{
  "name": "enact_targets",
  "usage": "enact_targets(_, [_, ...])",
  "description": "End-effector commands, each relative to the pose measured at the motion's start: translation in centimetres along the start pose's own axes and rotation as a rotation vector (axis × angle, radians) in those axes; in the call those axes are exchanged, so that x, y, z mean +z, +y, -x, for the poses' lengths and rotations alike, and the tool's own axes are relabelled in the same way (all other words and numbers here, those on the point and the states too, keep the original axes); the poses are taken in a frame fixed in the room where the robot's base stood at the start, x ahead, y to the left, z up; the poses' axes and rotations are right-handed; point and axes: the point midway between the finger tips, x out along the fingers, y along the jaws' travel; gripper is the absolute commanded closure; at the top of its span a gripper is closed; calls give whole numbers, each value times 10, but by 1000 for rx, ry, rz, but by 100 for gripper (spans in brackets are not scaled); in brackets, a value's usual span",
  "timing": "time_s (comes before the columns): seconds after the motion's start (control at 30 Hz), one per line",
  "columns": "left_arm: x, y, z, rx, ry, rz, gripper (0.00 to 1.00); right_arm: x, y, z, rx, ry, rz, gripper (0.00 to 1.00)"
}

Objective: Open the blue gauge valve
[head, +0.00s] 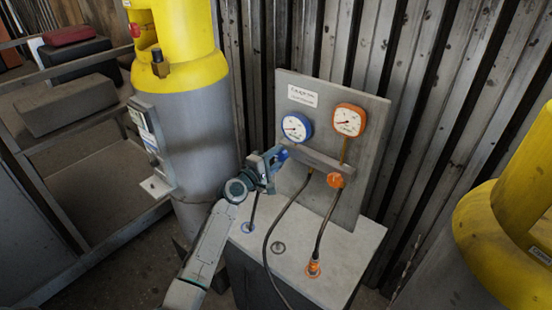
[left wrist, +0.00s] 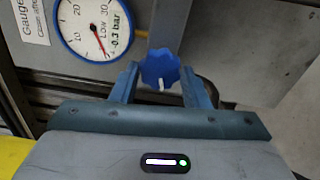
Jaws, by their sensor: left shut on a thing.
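The blue gauge (head: 296,127) is on the upright grey panel (head: 330,95). In the head view the gripper mostly hides the knob. My right gripper is not in view.
An orange gauge (head: 349,120) and an orange knob (head: 336,180) are to the right on the panel. Dark hoses (head: 270,235) hang in front onto a grey box (head: 345,245). Yellow-topped cylinders stand at left (head: 195,130) and right (head: 500,230).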

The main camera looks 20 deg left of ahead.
Motion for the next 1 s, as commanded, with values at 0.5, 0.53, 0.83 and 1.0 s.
enact_targets(0.5, [0, 0, 0, -1, 0, -1, 37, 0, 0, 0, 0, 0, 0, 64])
enact_targets(0.53, [0, -1, 1, -1, 0, -1, 37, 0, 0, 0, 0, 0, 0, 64])
enact_targets(0.83, [-1, -4, 40, -2, 1, -5, 37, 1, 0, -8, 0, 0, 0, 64])
enact_targets(1.0, [-1, -3, 75, -3, 1, -5, 37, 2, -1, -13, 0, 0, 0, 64])
